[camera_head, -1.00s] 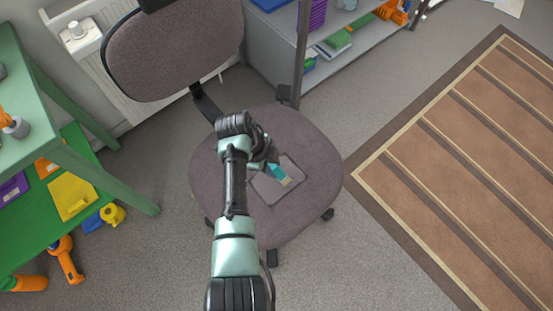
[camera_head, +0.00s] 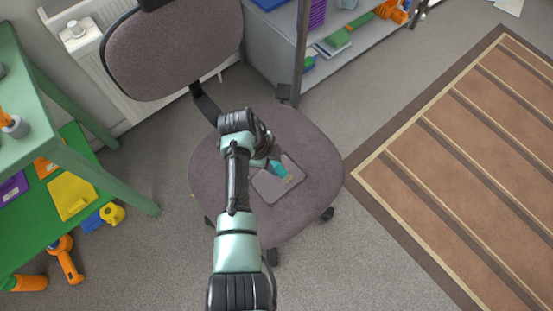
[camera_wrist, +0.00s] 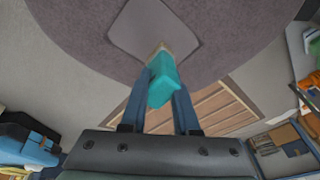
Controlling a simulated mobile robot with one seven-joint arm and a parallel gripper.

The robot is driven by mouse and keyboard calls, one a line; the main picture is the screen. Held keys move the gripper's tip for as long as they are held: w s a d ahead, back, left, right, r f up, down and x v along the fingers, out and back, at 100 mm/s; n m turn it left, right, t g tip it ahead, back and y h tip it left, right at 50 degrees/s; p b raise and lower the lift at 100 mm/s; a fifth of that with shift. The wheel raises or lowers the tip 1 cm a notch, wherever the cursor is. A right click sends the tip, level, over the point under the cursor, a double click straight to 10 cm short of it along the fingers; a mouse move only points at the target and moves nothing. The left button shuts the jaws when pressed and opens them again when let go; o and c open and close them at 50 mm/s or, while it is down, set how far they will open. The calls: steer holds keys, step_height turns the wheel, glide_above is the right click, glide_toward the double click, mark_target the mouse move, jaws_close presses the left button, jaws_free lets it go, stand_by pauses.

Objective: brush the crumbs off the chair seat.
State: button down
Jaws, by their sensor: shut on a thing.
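My gripper (camera_head: 268,162) is over the middle of the chair seat (camera_head: 320,165), partly hidden behind my wrist. In the wrist view my gripper (camera_wrist: 160,100) has its two blue fingers shut on a teal brush (camera_wrist: 162,85) with a pale tip. The brush (camera_head: 278,170) points down toward a flat grey square patch (camera_head: 285,193) on the brownish seat. The seat (camera_wrist: 75,30) and patch (camera_wrist: 150,30) also show in the wrist view, the brush tip overlapping the patch's edge. I cannot tell whether the tip touches. I cannot make out any crumbs.
The chair backrest (camera_head: 175,50) rises behind the seat. A green table (camera_head: 30,130) with a lower shelf stands at left, with orange tools on the floor by it. A grey shelf unit (camera_head: 345,60) is behind. A striped rug (camera_head: 470,160) lies right.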

step_height(320, 180, up, 7)
steer(key=p, duration=0.6)
steer(key=shift+r+p, duration=0.1)
steer(key=shift+p, duration=0.25)
